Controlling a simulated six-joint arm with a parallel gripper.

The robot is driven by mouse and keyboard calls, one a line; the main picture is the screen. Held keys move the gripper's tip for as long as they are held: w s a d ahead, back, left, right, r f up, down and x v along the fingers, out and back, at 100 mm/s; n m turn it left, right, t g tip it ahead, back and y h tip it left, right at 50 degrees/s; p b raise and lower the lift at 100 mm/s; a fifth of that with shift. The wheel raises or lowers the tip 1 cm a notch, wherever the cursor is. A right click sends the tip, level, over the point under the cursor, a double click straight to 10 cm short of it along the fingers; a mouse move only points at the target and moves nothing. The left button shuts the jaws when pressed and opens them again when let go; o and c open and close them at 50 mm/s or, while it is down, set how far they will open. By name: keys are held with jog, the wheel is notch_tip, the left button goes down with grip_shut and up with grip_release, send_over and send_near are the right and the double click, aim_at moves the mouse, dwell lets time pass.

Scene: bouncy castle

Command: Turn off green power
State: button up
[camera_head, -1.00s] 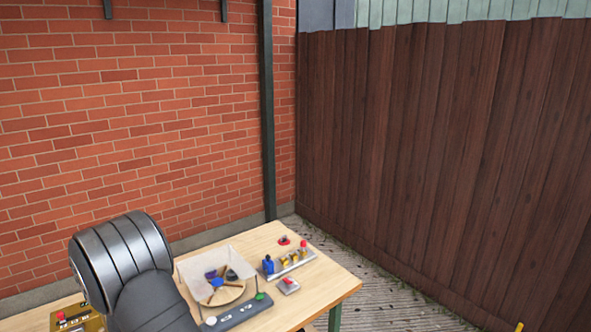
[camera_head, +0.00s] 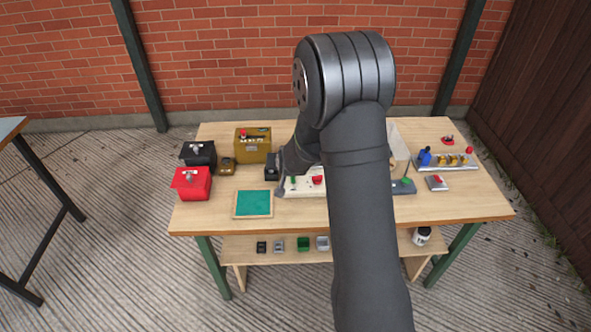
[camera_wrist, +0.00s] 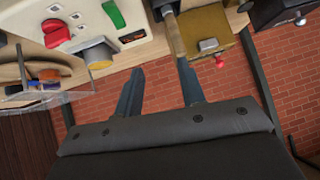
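A cream panel (camera_wrist: 134,28) fills the upper left of the wrist view. It carries a green switch (camera_wrist: 113,14), a red switch (camera_wrist: 54,32) and a small dark display (camera_wrist: 132,37). In the head view the panel (camera_head: 304,188) lies mid-table, partly hidden by my arm, with its red switch (camera_head: 317,180) showing. Whether the fingers touch anything is unclear.
A brass-coloured box (camera_wrist: 205,33) with a red knob is close to the right finger. In the head view, red (camera_head: 192,184) and black (camera_head: 198,154) boxes and a green-topped pad (camera_head: 253,204) are left. A clear-walled case (camera_head: 399,150) and a plug strip (camera_head: 446,162) are right.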

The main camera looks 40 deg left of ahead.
jog(key=d+r+g+h, duration=0.2)
jog(key=d+r+h, duration=0.3)
jog(key=r, duration=0.3)
jog(key=x, duration=1.1)
jog(key=a+x, duration=0.1)
jog(key=x, duration=0.5)
jog(key=shift+s+f, duration=0.2)
jog(key=shift+f, duration=0.05)
